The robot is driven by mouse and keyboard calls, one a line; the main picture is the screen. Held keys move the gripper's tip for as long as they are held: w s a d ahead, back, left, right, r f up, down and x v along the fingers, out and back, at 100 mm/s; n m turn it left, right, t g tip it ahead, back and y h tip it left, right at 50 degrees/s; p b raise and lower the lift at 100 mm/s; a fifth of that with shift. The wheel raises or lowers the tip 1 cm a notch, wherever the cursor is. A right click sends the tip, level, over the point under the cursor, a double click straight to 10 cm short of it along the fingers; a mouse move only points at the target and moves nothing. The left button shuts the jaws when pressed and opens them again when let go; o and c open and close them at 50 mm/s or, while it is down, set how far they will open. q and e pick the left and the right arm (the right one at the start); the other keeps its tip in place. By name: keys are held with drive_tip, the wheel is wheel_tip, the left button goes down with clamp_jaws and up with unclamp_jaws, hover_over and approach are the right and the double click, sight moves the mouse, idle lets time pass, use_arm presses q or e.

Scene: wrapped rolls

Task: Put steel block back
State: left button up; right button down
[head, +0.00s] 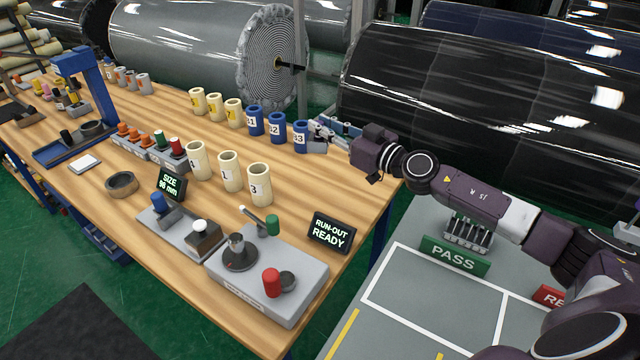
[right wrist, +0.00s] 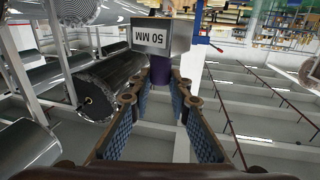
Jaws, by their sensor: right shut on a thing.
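The steel block (right wrist: 165,36) is a bright grey block marked 50 MM, at the fingertips of my right gripper (right wrist: 162,82) in the right wrist view. The jaws are shut on it. A small grey part of the block (head: 317,148) shows there, just right of that sleeve. I cannot tell whether the block touches the table. My left gripper is not in view.
Blue, yellow-marked and cream sleeves (head: 259,185) stand in rows on the wooden table (head: 330,185). A run-out fixture (head: 285,300) and its READY display (head: 331,232) are at the near right. Large wrapped rolls (head: 440,120) lie behind. The PASS area (head: 420,300) is clear.

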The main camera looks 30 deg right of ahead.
sight(323, 151)
drive_tip(key=f+b, duration=0.3)
drive_tip(key=f, duration=0.4)
drive_tip(key=shift+w+f, duration=0.2)
wheel_tip(323, 151, down, 7)
drive_tip(key=b, duration=0.4)
drive_tip(key=shift+b, duration=0.35)
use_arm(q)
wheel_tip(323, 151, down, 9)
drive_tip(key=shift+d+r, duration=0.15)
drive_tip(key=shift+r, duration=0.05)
use_arm(e)
drive_tip(key=shift+r, duration=0.1)
drive_tip(key=shift+f, duration=0.55)
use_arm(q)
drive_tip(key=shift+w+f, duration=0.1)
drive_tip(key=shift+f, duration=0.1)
use_arm(e)
drive_tip(key=shift+s+f, duration=0.1)
